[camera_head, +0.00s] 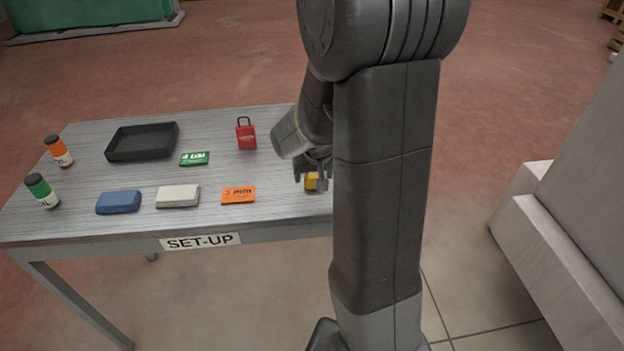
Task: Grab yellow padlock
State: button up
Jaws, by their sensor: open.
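A yellow object, likely the body of the yellow padlock (311,182), lies near the right front part of the table (225,171). Only a small part of it shows; my gripper and arm hide the rest, and its shackle is not visible. My gripper (312,179) is open and low over the yellow padlock, with its fingers seen around or just in front of it. I cannot tell whether the fingers touch it. A red padlock (246,134) stands farther back on the table.
A black tray (112,156), a green card (194,159), an orange card (238,195), a blue block (118,202), a white block (178,196) and two bottles (58,151) (41,190) are on the table. A grey machine (560,235) stands at right.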

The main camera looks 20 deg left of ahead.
aim_at(313, 177)
jog(key=shift+x, duration=1.5)
jog(key=c, duration=1.1)
jog(key=shift+a, duration=0.1)
jog(key=shift+r, duration=0.15)
